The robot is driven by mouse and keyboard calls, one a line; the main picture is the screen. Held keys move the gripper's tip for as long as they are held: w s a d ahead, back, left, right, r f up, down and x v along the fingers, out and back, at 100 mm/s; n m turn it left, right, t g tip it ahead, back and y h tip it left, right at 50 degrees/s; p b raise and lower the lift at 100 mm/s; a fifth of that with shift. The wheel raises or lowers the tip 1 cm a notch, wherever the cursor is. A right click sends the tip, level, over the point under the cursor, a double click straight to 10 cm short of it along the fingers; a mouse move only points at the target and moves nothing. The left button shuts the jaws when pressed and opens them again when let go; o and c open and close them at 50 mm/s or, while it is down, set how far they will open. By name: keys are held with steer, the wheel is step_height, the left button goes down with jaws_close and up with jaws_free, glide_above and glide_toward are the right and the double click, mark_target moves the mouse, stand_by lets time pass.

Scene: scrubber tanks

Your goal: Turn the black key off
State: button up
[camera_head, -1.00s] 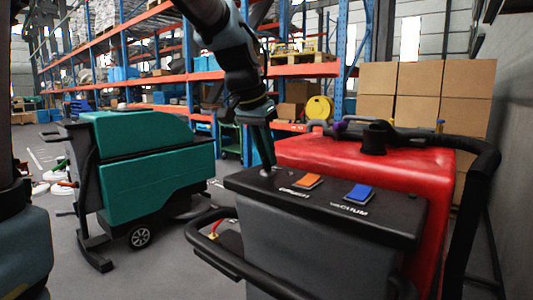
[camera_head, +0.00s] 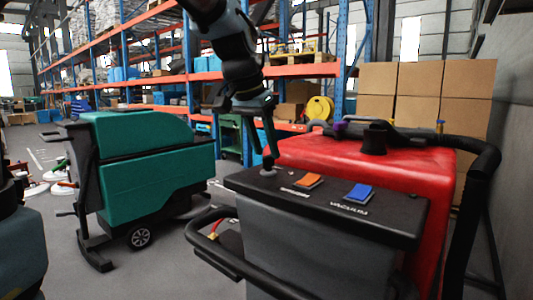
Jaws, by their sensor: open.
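The black key (camera_head: 268,163) stands on a round grey switch at the left rear of the red scrubber's dark control panel (camera_head: 385,218). It looks small, and its exact turn angle cannot be made out. My gripper (camera_head: 264,146) points down from above, with its fingertips right over or around the key. The gripper is open. Its fingers partly hide the key, and I cannot tell whether they touch it.
An orange switch (camera_head: 308,181) and a blue switch (camera_head: 359,192) sit right of the key. The red tank (camera_head: 410,175) rises behind the panel. A black handle bar (camera_head: 225,260) runs in front. A teal scrubber (camera_head: 155,180) stands left. Cardboard boxes (camera_head: 425,95) are stacked behind.

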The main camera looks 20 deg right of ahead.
steer(key=v, duration=0.9)
